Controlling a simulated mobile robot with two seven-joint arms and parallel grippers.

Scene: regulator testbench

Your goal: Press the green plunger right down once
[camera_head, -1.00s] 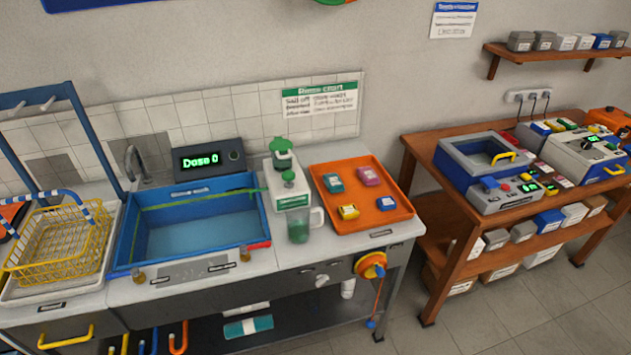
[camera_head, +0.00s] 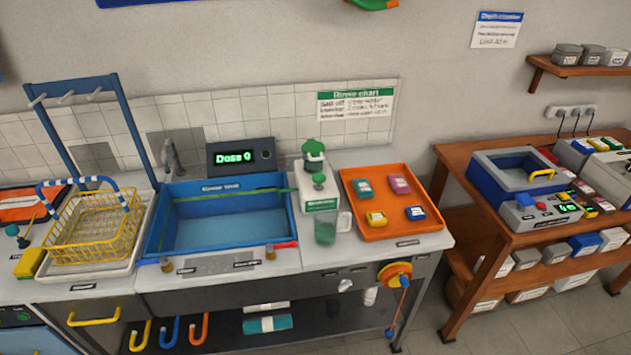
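The green plunger (camera_head: 319,179) stands up on top of a white dispenser box (camera_head: 318,203) with a green label. The dispenser stands on the counter between the blue sink and the orange tray. A green bottle-like top (camera_head: 313,151) shows just behind the plunger. A clear cup (camera_head: 326,232) with green in it stands in front of the dispenser. A dark display (camera_head: 240,157) left of the dispenser reads "Dose 0". Neither of my grippers is in view.
A blue sink (camera_head: 153,240) lies left of the dispenser. An orange tray (camera_head: 380,172) with several small coloured blocks lies to its right. A yellow wire basket (camera_head: 95,222) stands at the left. A wooden bench (camera_head: 452,160) with boxes stands at the right.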

